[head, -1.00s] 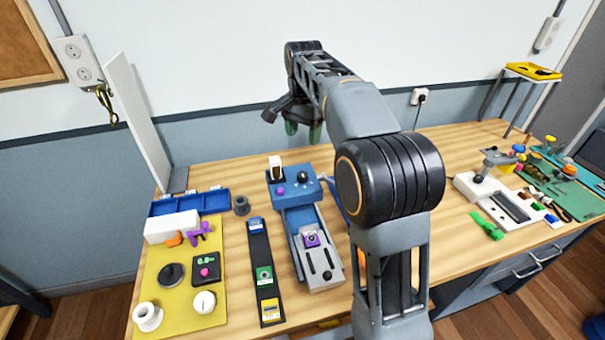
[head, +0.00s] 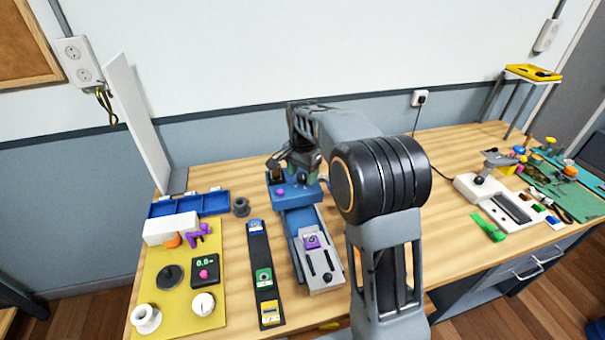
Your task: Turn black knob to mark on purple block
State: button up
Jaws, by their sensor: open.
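A purple block (head: 312,241) with a dark centre sits on the grey slide of the blue device. A small black knob (head: 328,278) is at the near end of that slide. Another black knob (head: 303,178) is on top of the blue housing (head: 306,194) at the back, partly covered by my gripper. My gripper (head: 301,172) is open, pointing down just over this housing, close to its black knob; I cannot tell if it touches. Any mark on the purple block is too small to make out.
A purple button (head: 280,192) sits on the housing's left. A black strip (head: 262,254) with coloured blocks lies left of the slide. A yellow board (head: 160,283) with dials is further left. Blue trays (head: 188,204) stand behind it.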

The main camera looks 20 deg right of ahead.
jog(key=shift+f, duration=0.25)
jog(key=shift+c, duration=0.2)
jog(key=c, duration=0.9)
jog(key=shift+n, duration=0.3)
jog(key=n+p, duration=0.1)
jog(key=n, duration=0.4)
jog(key=n+p, duration=0.1)
jog(key=n, duration=0.5)
jog(key=shift+n, duration=0.4)
